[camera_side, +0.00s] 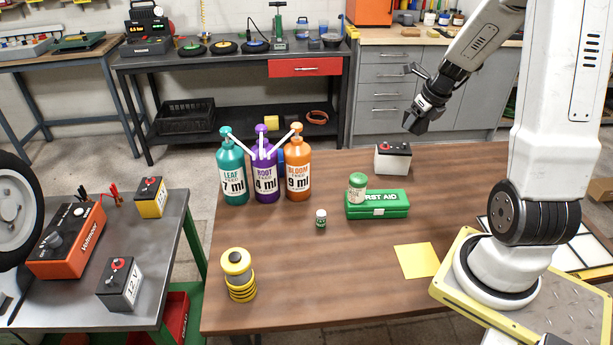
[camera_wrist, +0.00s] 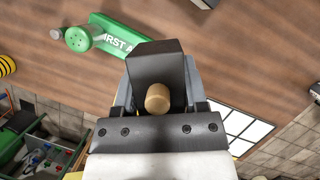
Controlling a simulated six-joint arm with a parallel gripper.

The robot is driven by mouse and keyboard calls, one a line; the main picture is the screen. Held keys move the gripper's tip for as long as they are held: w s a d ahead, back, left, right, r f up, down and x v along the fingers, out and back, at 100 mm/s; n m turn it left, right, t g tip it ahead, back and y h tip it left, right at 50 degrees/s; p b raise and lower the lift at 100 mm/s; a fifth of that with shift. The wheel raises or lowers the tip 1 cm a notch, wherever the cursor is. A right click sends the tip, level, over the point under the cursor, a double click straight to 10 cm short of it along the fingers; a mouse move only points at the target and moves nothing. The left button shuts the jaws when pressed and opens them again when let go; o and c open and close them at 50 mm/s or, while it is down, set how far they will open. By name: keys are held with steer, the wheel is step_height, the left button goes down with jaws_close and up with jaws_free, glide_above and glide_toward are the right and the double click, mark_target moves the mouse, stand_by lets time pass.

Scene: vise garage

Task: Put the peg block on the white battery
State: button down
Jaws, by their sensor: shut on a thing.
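The peg block (camera_wrist: 155,58), a dark block with a round tan peg, sits between the jaws of my gripper (camera_wrist: 157,92) in the wrist view. My gripper is shut on it. In the side view my gripper (camera_side: 424,112) is up in the air, above and slightly right of the white battery (camera_side: 391,161); block and dark fingers are hard to tell apart there. The white battery has a black top with a red cap and stands upright on the wooden table behind the first aid box.
The green first aid box (camera_side: 377,209) with a green-topped can (camera_side: 357,187) on it stands just in front of the battery. Three pump bottles (camera_side: 265,178) stand to the left. A small jar (camera_side: 321,218) and a yellow sheet (camera_side: 416,261) are nearer. The table's middle front is clear.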

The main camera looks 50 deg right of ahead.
steer(key=shift+s+d+r+m+h, duration=0.15)
steer(key=shift+s+d+r+m, duration=0.2)
steer(key=shift+s, duration=0.3)
steer(key=shift+s+d+r+m+h, duration=0.15)
steer(key=shift+s+r+m, duration=0.15)
steer(key=shift+s+m, duration=0.25)
steer(key=w+d+f, duration=0.4)
steer(key=w+d, duration=0.2)
steer(key=w, duration=0.1)
glide_toward(390, 143)
steer(key=shift+w+a+r, duration=0.25)
steer(key=shift+w+r, duration=0.05)
steer(key=shift+r, duration=0.05)
steer(key=shift+w+d+f, duration=0.25)
steer(key=shift+f, duration=0.15)
steer(key=shift+w+d+f, duration=0.2)
steer(key=shift+f, duration=1.6)
